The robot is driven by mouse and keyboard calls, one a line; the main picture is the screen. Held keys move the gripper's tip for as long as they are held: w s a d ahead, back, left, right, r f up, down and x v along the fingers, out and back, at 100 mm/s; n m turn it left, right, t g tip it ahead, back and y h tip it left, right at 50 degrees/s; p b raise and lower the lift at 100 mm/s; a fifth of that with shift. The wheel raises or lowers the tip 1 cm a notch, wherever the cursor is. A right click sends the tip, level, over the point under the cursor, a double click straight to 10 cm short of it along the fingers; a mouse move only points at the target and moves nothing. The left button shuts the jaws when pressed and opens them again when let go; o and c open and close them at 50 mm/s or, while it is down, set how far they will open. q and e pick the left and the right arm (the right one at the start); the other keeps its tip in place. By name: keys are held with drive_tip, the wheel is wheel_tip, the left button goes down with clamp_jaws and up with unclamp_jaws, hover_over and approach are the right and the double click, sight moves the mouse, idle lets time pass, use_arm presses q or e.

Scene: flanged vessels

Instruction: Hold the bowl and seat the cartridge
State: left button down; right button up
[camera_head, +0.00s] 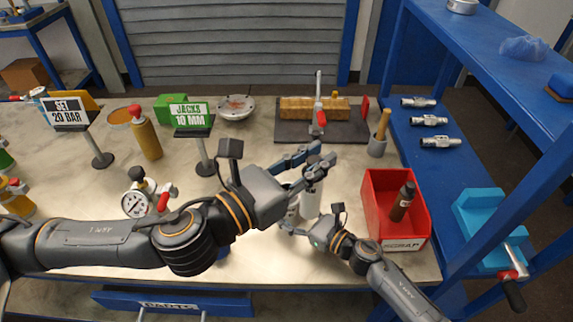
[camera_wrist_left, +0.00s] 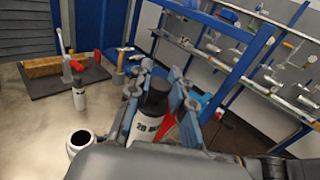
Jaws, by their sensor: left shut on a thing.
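My left gripper (camera_head: 312,172) is shut on a white cartridge (camera_head: 311,200), held upright near the middle front of the table. In the left wrist view the cartridge (camera_wrist_left: 143,126) has a black top and printed label, between the fingers (camera_wrist_left: 158,108). A bowl with a dark round opening (camera_wrist_left: 80,139) stands to the left of the cartridge there, apart from it. In the head view a pale vessel, apparently the bowl (camera_head: 292,212), is partly hidden between the grippers. My right gripper (camera_head: 298,231) is beside it; its fingers are too small and covered to tell their grip.
A red scrap bin (camera_head: 374,212) with a dark bottle (camera_head: 403,200) stands at right. Another white cylinder (camera_wrist_left: 79,98) stands behind the bowl. A gauge (camera_head: 136,204), sign stands (camera_head: 205,160) and a clamp board (camera_head: 345,130) surround the work area. A blue shelf (camera_head: 450,165) is at right.

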use_arm(q)
drive_tip(key=w+d+m+g+h, duration=0.2)
drive_tip(key=d+m+g+h, duration=0.1)
drive_tip(key=d+g, duration=0.1)
drive_tip(key=w+a+n+t+y, duration=0.1)
drive_tip(key=w+a+t, duration=0.1)
drive_tip(key=w+a, duration=0.7)
wheel_tip(320, 180, down, 17)
drive_tip(key=shift+w+d+r, duration=0.15)
drive_tip(key=shift+w+d, duration=0.25)
drive_tip(key=shift+w, duration=0.05)
idle(0.4)
drive_tip(key=c, duration=1.1)
unclamp_jaws()
